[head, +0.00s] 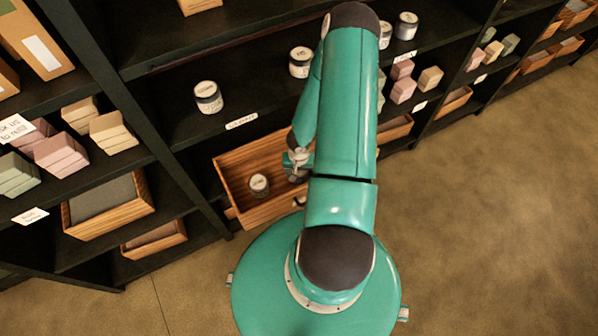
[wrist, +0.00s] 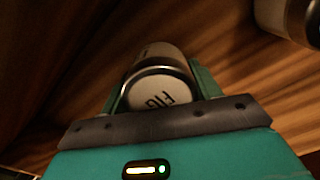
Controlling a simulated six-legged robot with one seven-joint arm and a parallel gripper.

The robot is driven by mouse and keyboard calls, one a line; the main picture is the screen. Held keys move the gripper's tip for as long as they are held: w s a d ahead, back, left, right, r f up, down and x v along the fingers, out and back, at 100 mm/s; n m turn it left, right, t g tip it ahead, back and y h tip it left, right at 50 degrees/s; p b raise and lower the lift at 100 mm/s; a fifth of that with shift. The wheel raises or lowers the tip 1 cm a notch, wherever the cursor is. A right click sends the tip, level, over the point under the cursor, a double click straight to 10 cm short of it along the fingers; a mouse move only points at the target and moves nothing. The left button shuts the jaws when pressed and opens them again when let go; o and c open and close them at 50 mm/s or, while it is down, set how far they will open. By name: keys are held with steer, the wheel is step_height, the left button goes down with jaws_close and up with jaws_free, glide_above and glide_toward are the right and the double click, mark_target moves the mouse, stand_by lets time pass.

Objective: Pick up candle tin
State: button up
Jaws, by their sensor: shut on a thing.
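In the wrist view, a candle tin (wrist: 160,88) with a white top marked "FIG" and a dark metal rim sits between the fingers of my gripper (wrist: 163,90). The gripper is shut on it. In the head view, my gripper (head: 298,163) is inside a wooden drawer (head: 240,207), partly hidden by my arm. A second candle tin (head: 259,186) stands in the drawer to the left of the gripper. A tin at the top right corner of the wrist view (wrist: 285,18) is partly cut off.
Several tins, one of them a labelled tin (head: 208,97), stand on the dark shelf (head: 180,85) above the drawer. Soap blocks (head: 62,153) and another wooden box (head: 108,205) are at left. Floor (head: 500,200) is clear at right.

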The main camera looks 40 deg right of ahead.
step_height(320, 180, up, 10)
steer(key=shift+r, duration=0.1)
stand_by(0.5)
